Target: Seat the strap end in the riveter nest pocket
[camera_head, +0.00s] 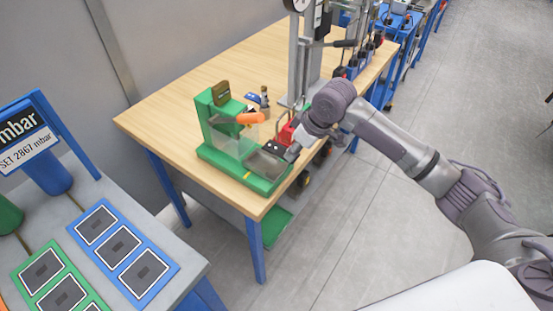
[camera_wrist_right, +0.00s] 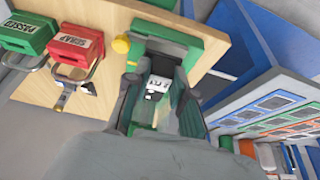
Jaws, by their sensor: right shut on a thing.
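The green riveter (camera_head: 222,120) with an orange handle (camera_head: 247,118) stands on the wooden bench. A grey tray-like area (camera_head: 265,165) lies at the front right of its green base. The riveter also shows in the right wrist view (camera_wrist_right: 190,28). My right gripper (camera_head: 290,154) is low at the right end of this base. In the right wrist view the gripper (camera_wrist_right: 157,92) is shut on a small black-and-white piece, seemingly the strap end (camera_wrist_right: 157,86). The rest of the strap and the nest pocket cannot be made out. My left gripper is out of view.
A grey press column (camera_head: 299,60) stands behind the riveter. A side table with blue and green card trays (camera_head: 150,235) is at front left.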

